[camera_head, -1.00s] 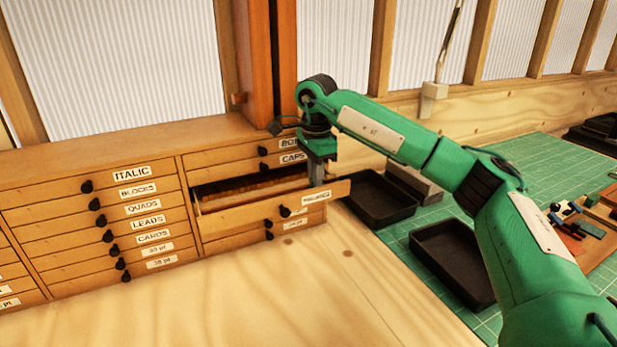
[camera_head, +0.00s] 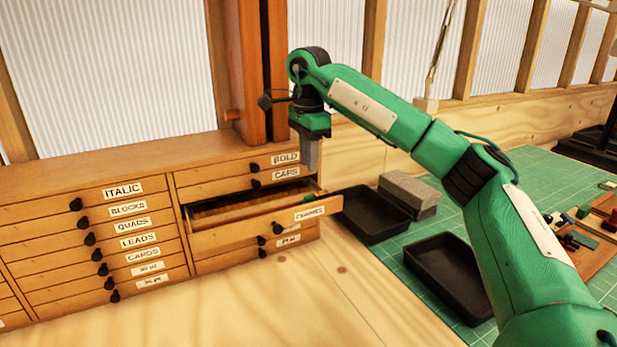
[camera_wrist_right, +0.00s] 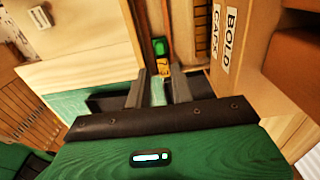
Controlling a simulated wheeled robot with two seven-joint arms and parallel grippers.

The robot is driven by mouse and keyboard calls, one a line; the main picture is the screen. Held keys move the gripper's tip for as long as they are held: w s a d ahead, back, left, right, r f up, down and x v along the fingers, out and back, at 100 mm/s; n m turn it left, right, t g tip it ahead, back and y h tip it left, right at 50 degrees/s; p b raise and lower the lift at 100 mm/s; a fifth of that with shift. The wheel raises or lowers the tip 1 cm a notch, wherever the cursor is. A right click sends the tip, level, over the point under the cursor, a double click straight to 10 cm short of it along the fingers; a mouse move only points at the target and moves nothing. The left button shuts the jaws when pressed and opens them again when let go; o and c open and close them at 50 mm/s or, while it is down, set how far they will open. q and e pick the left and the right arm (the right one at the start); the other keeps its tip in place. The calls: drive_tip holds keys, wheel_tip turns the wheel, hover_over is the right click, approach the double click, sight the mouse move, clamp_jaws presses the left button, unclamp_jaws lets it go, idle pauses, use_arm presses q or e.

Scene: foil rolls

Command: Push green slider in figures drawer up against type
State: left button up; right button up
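The figures drawer (camera_head: 255,228) stands pulled out of the right-hand cabinet column, below the drawer labelled CAPS. In the right wrist view a small green slider (camera_wrist_right: 160,46) lies in a narrow channel of the drawer, with a yellow piece (camera_wrist_right: 163,69) beside it, toward my fingers. Whether they touch is unclear. My right gripper (camera_head: 312,168) points down above the drawer's right end. In the wrist view its two fingers (camera_wrist_right: 158,88) are apart with nothing visibly held between them. My left gripper is out of view.
The closed BOLD drawer (camera_head: 235,170) and CAPS drawer (camera_head: 235,186) sit just above the open one. Black trays (camera_head: 372,215) and a grey block (camera_head: 408,192) lie on the green mat (camera_head: 490,225) to the right. The wooden bench (camera_head: 270,300) in front is clear.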

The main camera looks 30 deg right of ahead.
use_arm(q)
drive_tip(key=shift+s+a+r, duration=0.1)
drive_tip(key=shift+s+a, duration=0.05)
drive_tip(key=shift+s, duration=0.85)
use_arm(e)
wheel_tip(320, 180, up, 5)
drive_tip(key=shift+r, duration=0.1)
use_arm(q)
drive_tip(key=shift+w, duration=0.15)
